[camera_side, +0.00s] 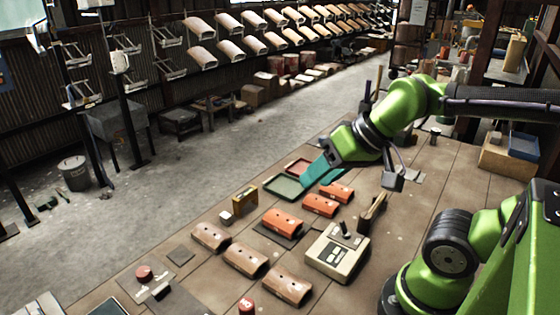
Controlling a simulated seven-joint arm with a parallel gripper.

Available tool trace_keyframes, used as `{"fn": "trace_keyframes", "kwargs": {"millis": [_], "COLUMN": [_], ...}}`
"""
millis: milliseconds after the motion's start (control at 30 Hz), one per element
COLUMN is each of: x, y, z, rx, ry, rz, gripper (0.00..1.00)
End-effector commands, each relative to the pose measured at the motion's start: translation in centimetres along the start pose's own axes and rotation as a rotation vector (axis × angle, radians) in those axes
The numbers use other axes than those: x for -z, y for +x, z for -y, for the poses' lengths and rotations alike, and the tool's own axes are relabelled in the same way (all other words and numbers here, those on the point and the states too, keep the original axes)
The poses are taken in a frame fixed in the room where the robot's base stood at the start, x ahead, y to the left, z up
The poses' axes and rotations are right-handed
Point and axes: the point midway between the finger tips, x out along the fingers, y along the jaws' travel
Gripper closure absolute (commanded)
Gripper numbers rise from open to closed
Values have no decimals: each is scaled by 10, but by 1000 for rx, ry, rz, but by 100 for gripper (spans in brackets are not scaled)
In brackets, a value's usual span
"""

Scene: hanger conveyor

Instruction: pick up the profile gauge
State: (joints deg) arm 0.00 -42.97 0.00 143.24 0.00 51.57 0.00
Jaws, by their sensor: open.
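My gripper (311,181) has teal fingers that point down and left over the table, above the right edge of a green tray (281,194). It is open, and nothing shows between the fingers. A brown and dark upright piece (372,213), perhaps the profile gauge, stands to the right of the orange curved pieces, apart from my gripper. It is too small to be sure what it is. A yellowish-brown block (245,199) stands left of the green tray.
A red tray (298,166) lies behind the green one. Orange curved pieces (283,222) and brown curved pieces (246,259) lie across the table. A beige control box (336,253) with a dark lever stands front right. Curved pieces hang on a conveyor (201,55) at the back.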

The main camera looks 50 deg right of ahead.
Motion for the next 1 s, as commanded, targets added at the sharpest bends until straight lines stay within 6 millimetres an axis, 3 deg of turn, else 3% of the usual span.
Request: {"fn": "trace_keyframes", "kwargs": {"millis": [133,500,700,833,1000], "x": [0,0,0,-1,28], "y": [0,0,0,12,39], "z": [0,0,0,-5,-6], "rx": [0,0,-1,-25,-86], "ry": [0,0,1,16,28], "rz": [0,0,1,48,140], "gripper": [54,0,0,0,0]}}
